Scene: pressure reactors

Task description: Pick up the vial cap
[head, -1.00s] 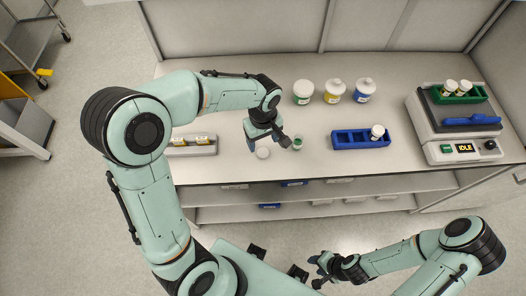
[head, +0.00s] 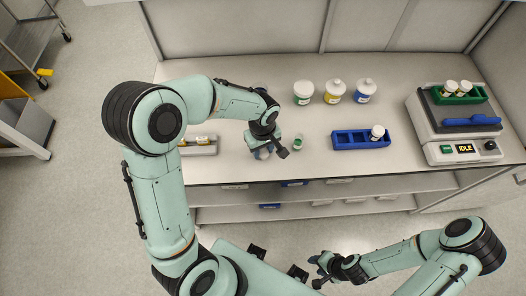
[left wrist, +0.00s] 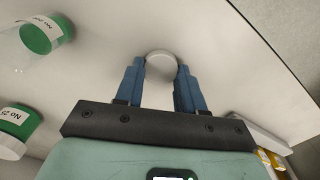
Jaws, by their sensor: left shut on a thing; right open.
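The vial cap (left wrist: 161,63) is a round white disc between the fingertips of my left gripper (left wrist: 161,72) in the left wrist view. The blue fingers touch it on both sides and are shut on it. In the head view my left gripper (head: 261,153) points down at the bench top and mostly hides the cap. I cannot tell whether the cap still touches the bench. My right gripper (head: 321,272) is open and empty, low in front of the bench.
A green-labelled vial (head: 298,142) stands just right of my left gripper. A blue rack (head: 350,141) holds one vial. Three jars, including a green-labelled one (head: 303,91), stand behind. A device (head: 455,135) stands right; a grey rack (head: 199,148) lies left.

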